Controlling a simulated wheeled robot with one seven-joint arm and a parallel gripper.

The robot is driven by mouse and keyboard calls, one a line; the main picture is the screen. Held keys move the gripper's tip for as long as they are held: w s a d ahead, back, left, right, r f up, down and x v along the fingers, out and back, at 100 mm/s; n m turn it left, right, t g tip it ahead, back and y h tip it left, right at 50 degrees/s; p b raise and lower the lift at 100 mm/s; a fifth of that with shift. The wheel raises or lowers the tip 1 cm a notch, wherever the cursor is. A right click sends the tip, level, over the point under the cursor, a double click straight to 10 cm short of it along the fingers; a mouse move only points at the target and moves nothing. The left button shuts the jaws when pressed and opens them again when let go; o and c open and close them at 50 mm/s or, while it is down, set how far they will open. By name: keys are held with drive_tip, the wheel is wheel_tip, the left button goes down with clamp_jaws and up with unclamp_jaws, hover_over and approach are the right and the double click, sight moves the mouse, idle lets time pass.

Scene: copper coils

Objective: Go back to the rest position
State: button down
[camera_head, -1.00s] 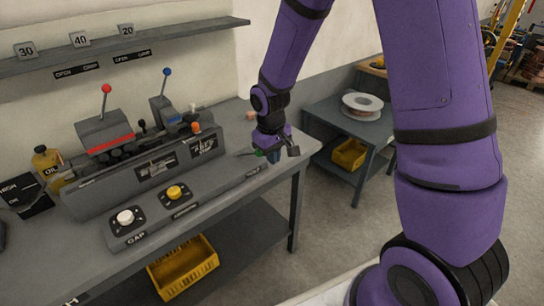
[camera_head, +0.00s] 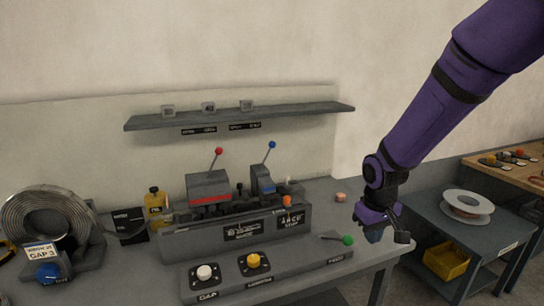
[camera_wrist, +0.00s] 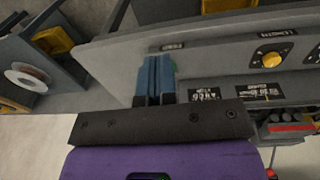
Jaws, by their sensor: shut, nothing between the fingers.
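My gripper (camera_head: 374,236) hangs from my purple arm at the right end of the grey workbench, in the head view. It is by the bench's right edge, to the right of the green-knobbed lever (camera_head: 347,240). In the wrist view my gripper's blue fingers (camera_wrist: 154,78) are pressed together with nothing between them. The grey machine (camera_head: 240,228) on the bench has a red-knobbed lever (camera_head: 219,151), a blue-knobbed lever (camera_head: 272,145), a white knob (camera_head: 204,272) and a yellow knob (camera_head: 253,261).
A shelf (camera_head: 240,115) with number blocks is on the wall. A metal coil (camera_head: 45,215) stands at the bench's left. At right, a side table (camera_head: 480,236) carries a white spool (camera_head: 467,205), with a yellow bin (camera_head: 446,261) below. An oil bottle (camera_head: 155,205) stands behind the machine.

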drive_tip(key=s+d+r+m+t, duration=0.1)
drive_tip(key=s+d+r, duration=0.1)
drive_tip(key=s+r, duration=0.45)
drive_tip(key=s+d+r+m+t, duration=0.1)
drive_tip(key=s+r, duration=0.3)
drive_tip(key=r, duration=0.5)
drive_tip(key=s+r+t, duration=0.1)
drive_tip(key=s+r, duration=0.2)
drive_tip(key=s, duration=0.3)
drive_tip(key=s+d+r+m+t, duration=0.1)
drive_tip(key=s+r, duration=0.2)
drive_tip(key=s, duration=0.3)
drive_tip(key=shift+s+d+r+y, duration=0.15)
drive_tip(key=shift+s+r+y, duration=0.05)
drive_tip(key=shift+r+y, duration=0.1)
